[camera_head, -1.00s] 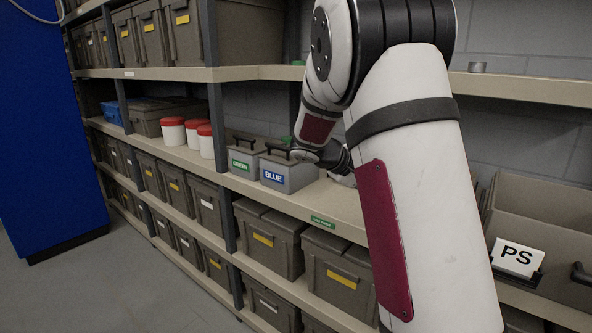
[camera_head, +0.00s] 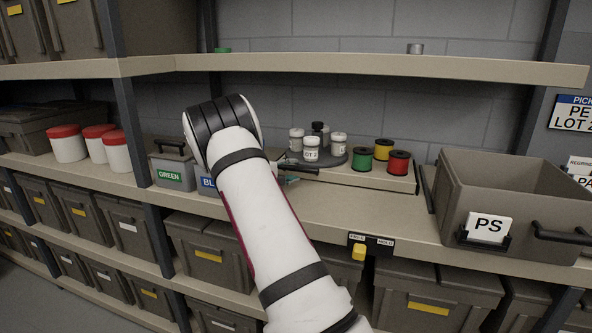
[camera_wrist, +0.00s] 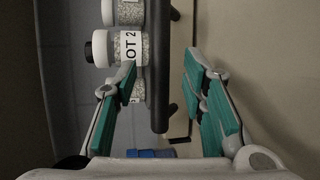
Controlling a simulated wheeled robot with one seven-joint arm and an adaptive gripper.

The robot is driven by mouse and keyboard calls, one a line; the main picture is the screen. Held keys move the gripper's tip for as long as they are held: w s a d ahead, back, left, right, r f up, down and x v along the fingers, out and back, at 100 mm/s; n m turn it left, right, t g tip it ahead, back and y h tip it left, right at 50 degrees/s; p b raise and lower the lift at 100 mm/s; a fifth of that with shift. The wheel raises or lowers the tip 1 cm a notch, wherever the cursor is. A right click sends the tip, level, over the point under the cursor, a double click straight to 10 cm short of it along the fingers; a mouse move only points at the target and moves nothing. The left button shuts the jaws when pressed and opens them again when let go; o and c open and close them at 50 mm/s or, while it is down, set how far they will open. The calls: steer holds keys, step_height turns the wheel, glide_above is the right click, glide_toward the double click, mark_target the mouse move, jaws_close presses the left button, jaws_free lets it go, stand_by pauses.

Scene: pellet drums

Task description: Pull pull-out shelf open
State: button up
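The pull-out shelf (camera_head: 385,182) is a low beige board above the main shelf. It carries a dark round stand with several white-lidded jars, plus green, yellow and red spools. Its dark handle (camera_head: 300,169) is at the left part of its front, partly near my arm. In the wrist view a black bar-shaped handle (camera_wrist: 161,60) runs between the teal fingers of my gripper (camera_wrist: 162,66). The fingers are apart, one on each side, and I see no clear contact. In the head view my gripper (camera_head: 290,180) is mostly hidden behind my arm.
The GREEN bin (camera_head: 171,170) and partly hidden BLUE bin (camera_head: 208,184) stand left of my arm. The PS crate (camera_head: 505,205) stands right of the pull-out shelf. An upper shelf (camera_head: 380,68) runs above.

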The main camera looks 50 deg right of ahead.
mark_target(295, 169)
steer(key=shift+d+f, duration=0.2)
steer(key=shift+d, duration=0.8)
steer(key=shift+d+f, duration=0.2)
steer(key=shift+d, duration=0.8)
jaws_close()
